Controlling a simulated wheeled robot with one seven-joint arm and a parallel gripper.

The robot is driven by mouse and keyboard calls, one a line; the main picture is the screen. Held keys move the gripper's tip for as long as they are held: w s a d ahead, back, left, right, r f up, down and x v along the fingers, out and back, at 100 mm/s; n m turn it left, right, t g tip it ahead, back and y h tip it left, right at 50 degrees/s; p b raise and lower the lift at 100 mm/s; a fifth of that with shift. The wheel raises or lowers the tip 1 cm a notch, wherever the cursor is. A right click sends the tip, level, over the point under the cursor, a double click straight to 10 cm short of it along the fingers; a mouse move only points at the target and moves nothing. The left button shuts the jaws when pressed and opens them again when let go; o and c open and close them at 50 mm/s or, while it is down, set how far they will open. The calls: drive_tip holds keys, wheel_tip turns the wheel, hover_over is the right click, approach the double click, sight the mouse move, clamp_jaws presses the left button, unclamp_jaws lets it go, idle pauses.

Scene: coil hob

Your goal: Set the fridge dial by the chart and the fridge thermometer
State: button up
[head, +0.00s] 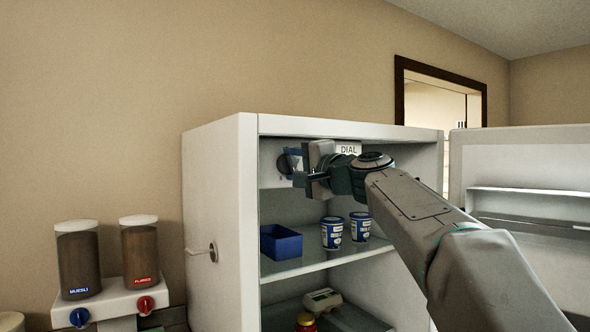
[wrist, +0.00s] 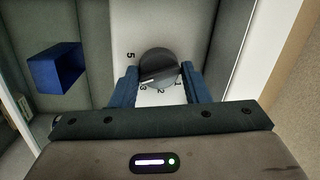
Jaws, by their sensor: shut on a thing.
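The fridge (head: 222,200) stands open in the head view, its door (head: 525,165) swung to the right. My gripper (wrist: 160,85) is shut on the dark round dial (wrist: 158,66) in the wrist view, one blue finger on each side. The dial's white mark points down-left, close to the 3. In the head view the dial (head: 283,166) is mostly hidden by my gripper. A white chart headed DIAL (head: 347,149) is mostly hidden behind my arm. I cannot make out a thermometer.
A blue bin (head: 281,242) and two blue-and-white tubs (head: 332,233) stand on the shelf below. Two cereal dispensers (head: 78,260) stand left of the fridge.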

drive_tip(key=m, duration=0.5)
drive_tip(key=shift+f+t+h, duration=0.25)
drive_tip(key=shift+t+h, duration=0.05)
drive_tip(key=shift+t, duration=0.1)
drive_tip(key=shift+f+m, duration=0.1)
drive_tip(key=shift+m, duration=1.9)
drive_tip(key=shift+a, duration=0.1)
drive_tip(key=o, duration=0.9)
drive_tip(key=shift+s, duration=0.1)
drive_tip(key=b+v, duration=0.4)
drive_tip(key=v, duration=0.9)
drive_tip(key=shift+s, duration=0.4)
